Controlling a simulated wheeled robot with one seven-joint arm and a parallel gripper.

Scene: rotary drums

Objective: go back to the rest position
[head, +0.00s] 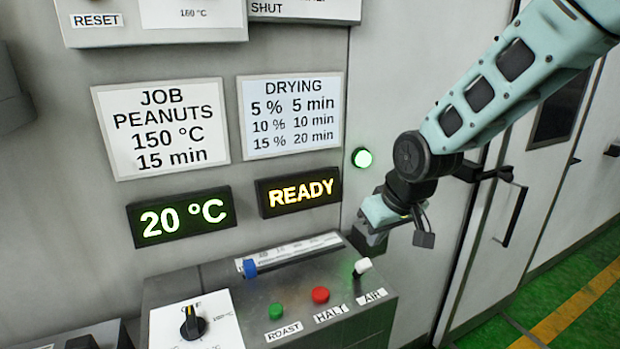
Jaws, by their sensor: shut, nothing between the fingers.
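My gripper (370,240) shows in the head view right of centre, at the end of my pale green arm. It is shut and empty. It hangs just above the white-tipped AIR switch (362,266) at the right end of the control console (340,322). Whether the two touch I cannot tell, but a small gap seems to show. The wrist points down and my arm runs up to the top right.
The console holds a green ROAST button (276,311), a red HALT button (320,295), a blue-knobbed slider (250,267) and a black dial (193,324). Displays read 20 °C (181,217) and READY (299,192). A green lamp (362,158) glows. A door handle (517,214) juts out at right.

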